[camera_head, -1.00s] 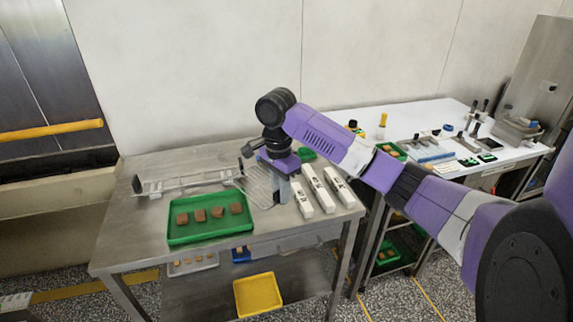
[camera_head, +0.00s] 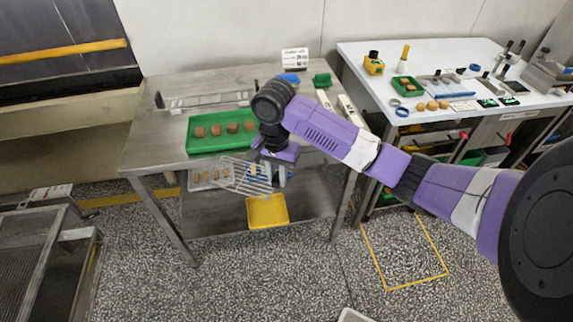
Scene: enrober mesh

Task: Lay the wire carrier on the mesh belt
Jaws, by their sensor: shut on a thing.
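The wire carrier (camera_head: 238,177), a flat grid of thin metal wire, is held by my gripper (camera_head: 270,164). My gripper is shut on its right side, and its fingers are mostly hidden by the purple wrist. The carrier appears in front of the steel table's near edge, with the lower shelf seen behind it. The mesh belt (camera_head: 24,262) appears to be the dark meshed surface inside a metal frame at the lower left, cut off by the picture edge. The carrier is well apart from it, up and to the right.
A green tray (camera_head: 198,149) with several brown pieces stands on the steel table (camera_head: 160,130), near a wire rack (camera_head: 205,99). A yellow bin (camera_head: 267,222) sits below. A white table (camera_head: 440,62) with tools stands at right. Speckled floor lies open between table and belt.

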